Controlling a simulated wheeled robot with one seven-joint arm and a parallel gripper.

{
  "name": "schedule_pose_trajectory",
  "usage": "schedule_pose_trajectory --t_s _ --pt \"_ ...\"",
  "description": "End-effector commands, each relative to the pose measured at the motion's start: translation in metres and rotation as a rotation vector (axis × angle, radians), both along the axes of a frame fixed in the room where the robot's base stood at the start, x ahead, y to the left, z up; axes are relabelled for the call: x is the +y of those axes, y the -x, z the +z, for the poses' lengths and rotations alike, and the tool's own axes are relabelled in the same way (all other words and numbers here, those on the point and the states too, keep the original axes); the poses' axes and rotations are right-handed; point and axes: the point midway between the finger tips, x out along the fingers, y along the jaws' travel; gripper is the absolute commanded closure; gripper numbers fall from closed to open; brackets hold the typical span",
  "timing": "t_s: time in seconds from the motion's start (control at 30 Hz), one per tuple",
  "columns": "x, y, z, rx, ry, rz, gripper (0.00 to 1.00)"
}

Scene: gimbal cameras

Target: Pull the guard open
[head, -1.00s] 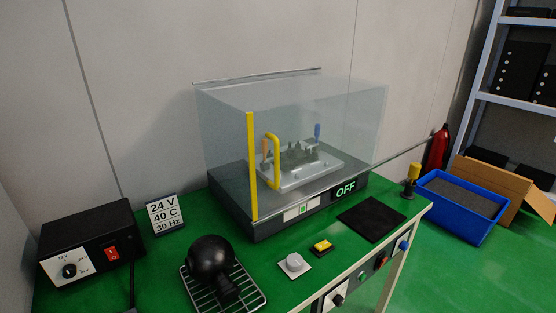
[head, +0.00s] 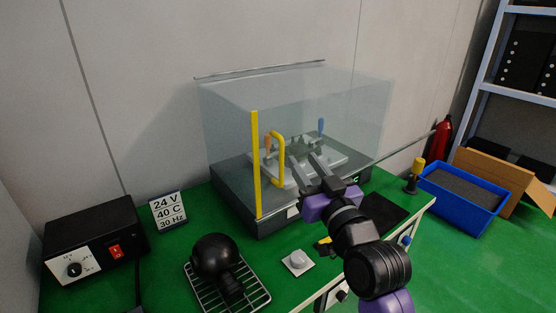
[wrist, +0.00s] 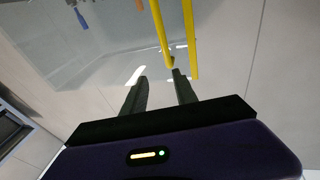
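The guard (head: 225,120) is a clear box over a grey base, with a yellow strip (head: 256,165) down its front left edge. It looks closed around a metal fixture (head: 335,160). Its yellow bow handle (head: 281,150) stands upright on the front panel. My gripper (head: 306,162) is open and empty, in front of the panel and just right of the handle in the head view. In the wrist view, the handle (wrist: 160,30) runs down to near the right fingertip, and the gap between the fingers (wrist: 158,82) is empty. Contact cannot be told.
A blue bin (head: 463,212) is at the right.

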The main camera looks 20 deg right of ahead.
Motion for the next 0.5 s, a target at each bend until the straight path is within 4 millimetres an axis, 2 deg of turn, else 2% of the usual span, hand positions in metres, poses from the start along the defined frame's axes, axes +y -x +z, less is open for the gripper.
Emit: schedule_pose_trajectory --t_s 0.03,0.1,0.17,0.33,0.5 --pt "0.003 -0.008 -0.008 0.041 0.006 0.018 0.66" --pt "0.008 -0.01 -0.029 0.105 0.018 0.037 0.66" --pt "0.011 -0.011 -0.037 0.134 0.026 0.049 0.66" --pt "0.014 -0.019 -0.042 0.156 0.045 0.056 0.66" --pt "0.017 -0.044 -0.041 0.154 0.045 0.056 0.66"
